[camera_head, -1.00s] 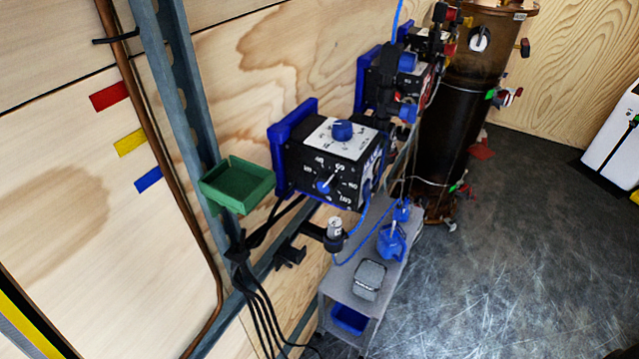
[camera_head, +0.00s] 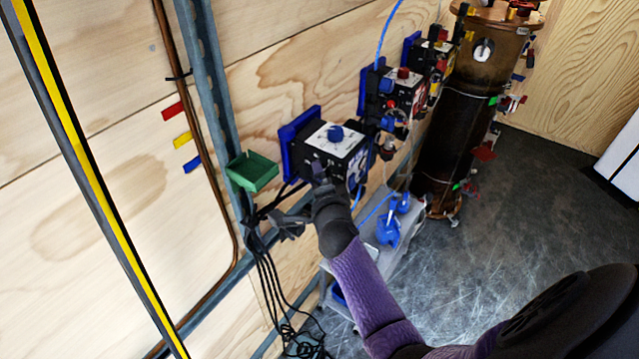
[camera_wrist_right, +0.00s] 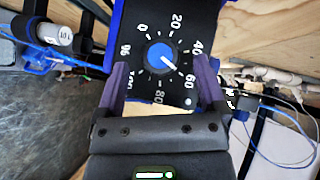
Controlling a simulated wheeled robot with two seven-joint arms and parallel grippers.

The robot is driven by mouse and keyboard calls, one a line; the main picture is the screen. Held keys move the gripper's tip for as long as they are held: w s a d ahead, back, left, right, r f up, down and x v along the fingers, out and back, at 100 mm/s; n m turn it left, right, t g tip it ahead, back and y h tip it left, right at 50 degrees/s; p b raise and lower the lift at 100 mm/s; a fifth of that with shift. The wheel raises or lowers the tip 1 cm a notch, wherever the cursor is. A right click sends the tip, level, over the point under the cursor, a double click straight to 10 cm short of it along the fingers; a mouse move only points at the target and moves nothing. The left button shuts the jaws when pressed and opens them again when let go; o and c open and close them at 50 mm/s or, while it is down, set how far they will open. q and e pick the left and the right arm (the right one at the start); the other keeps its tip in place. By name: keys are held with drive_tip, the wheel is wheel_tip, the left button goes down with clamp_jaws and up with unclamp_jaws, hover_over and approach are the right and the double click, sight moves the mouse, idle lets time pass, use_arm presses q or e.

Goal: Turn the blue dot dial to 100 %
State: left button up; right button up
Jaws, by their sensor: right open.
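My right gripper (camera_head: 318,170) is at this front face. In the right wrist view its two purple fingers (camera_wrist_right: 162,64) stand apart on either side of the dial, apparently not closed on it. My left gripper is not in view.
A green tray (camera_head: 252,172) is to the left, with black cables (camera_head: 268,275) below. More boxes (camera_head: 405,92) and a brown cylinder (camera_head: 455,130) stand behind. A grey shelf with blue items (camera_head: 388,230) is below right.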

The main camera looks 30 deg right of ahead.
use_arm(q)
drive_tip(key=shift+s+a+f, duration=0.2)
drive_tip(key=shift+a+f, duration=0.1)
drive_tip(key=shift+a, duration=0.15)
use_arm(e)
drive_tip(key=shift+w+d+f, duration=0.1)
drive_tip(key=shift+w+d, duration=0.2)
drive_tip(key=shift+w, duration=0.35)
